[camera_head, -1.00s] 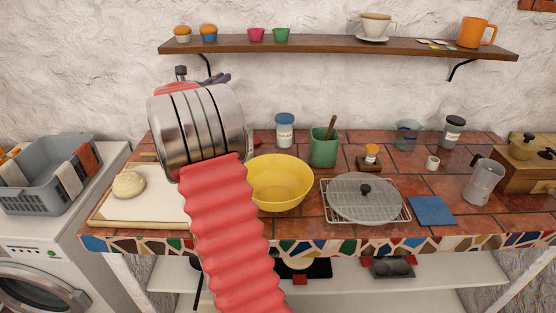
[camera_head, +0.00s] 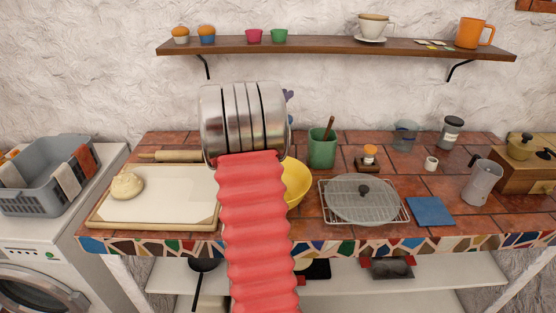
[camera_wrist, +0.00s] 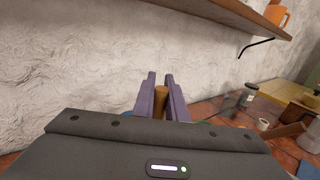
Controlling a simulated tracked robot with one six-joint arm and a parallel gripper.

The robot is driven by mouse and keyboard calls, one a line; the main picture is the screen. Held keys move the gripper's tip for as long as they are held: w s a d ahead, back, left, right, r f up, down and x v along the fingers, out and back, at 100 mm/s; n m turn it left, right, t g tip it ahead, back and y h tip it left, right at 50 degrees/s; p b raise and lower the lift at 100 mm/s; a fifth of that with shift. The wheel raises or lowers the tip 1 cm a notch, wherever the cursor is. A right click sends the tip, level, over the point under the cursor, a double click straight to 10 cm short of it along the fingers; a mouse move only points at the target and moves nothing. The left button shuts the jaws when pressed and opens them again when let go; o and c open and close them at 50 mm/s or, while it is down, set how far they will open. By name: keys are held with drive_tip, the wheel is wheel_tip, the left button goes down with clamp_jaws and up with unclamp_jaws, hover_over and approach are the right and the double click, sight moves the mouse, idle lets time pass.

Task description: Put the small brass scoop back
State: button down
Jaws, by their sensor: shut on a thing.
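My gripper shows in the wrist view (camera_wrist: 160,95) with its two purple fingers shut on a short brown-gold piece, which looks like the handle end of the small brass scoop (camera_wrist: 160,104). The rest of the scoop is hidden. In the head view my wrist hides most of the gripper. Only a bit of purple finger (camera_head: 289,96) shows past its right side, in front of the wall and above the back of the counter. No other scoop can be made out on the counter.
A yellow bowl (camera_head: 295,182) is partly behind my arm. A wall shelf (camera_head: 330,47) hangs above. The dough board (camera_head: 160,215) lies left.

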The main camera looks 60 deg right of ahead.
wheel_tip(320, 180, down, 6)
idle(0.5)
drive_tip(key=shift+f, duration=0.2)
drive_tip(key=shift+f, duration=1.75)
drive_tip(key=c, duration=1.8)
unclamp_jaws()
drive_tip(key=shift+f, duration=0.1)
drive_tip(key=shift+o, duration=0.2)
drive_tip(key=w+a, duration=0.1)
drive_tip(key=a, duration=1.1)
drive_tip(key=shift+w, duration=0.15)
